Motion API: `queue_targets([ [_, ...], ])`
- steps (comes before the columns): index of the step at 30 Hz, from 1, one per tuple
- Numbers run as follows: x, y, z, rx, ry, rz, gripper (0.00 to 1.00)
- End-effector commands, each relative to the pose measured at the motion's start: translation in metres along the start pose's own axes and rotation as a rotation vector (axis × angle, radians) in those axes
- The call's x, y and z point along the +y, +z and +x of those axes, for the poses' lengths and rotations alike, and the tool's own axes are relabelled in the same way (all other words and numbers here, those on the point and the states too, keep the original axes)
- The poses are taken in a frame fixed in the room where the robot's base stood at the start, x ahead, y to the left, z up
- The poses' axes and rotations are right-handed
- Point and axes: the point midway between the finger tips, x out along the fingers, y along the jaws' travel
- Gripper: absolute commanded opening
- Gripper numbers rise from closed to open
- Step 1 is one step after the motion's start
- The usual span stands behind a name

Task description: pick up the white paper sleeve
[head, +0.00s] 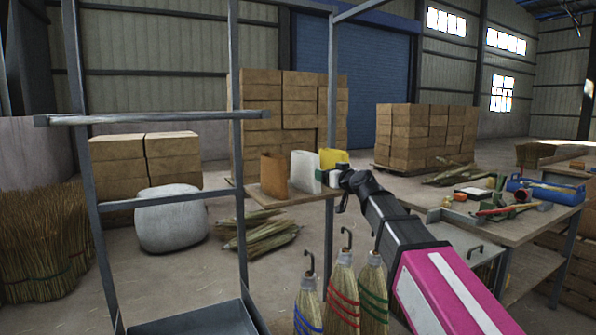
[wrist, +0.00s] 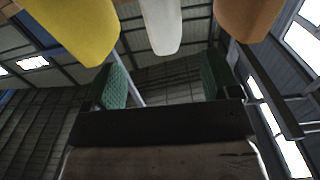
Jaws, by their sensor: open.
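The white paper sleeve (head: 303,170) stands upright on a small wooden shelf (head: 296,198), between a brown sleeve (head: 273,176) and a yellow sleeve (head: 333,158). My gripper (head: 334,183) is at the right end of the shelf in the head view, partly hidden by my own wrist. In the wrist view its two green-padded fingers (wrist: 163,80) are apart with nothing between them. The white sleeve (wrist: 162,25) shows beyond the fingertips, roughly in line with the gap. The yellow sleeve (wrist: 75,28) is to its left and the brown sleeve (wrist: 247,18) to its right.
A grey metal rack (head: 236,100) rises beside the shelf. Hooked brooms (head: 342,295) hang below my arm. Stacked boxes (head: 285,110) are behind the shelf.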

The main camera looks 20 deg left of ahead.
Motion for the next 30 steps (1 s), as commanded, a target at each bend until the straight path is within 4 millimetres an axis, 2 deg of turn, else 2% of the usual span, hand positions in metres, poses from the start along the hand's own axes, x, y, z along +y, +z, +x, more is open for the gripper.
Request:
queue_targets([
  [5,-0.003,-0.005,0.007,0.011,-0.002,-0.003,0.82],
  [15,-0.002,-0.005,0.054,0.010,-0.002,-0.002,0.82],
  [23,-0.002,-0.002,0.070,0.008,-0.002,-0.002,0.82],
  [30,-0.002,0.001,0.104,0.010,-0.001,-0.002,0.82],
])
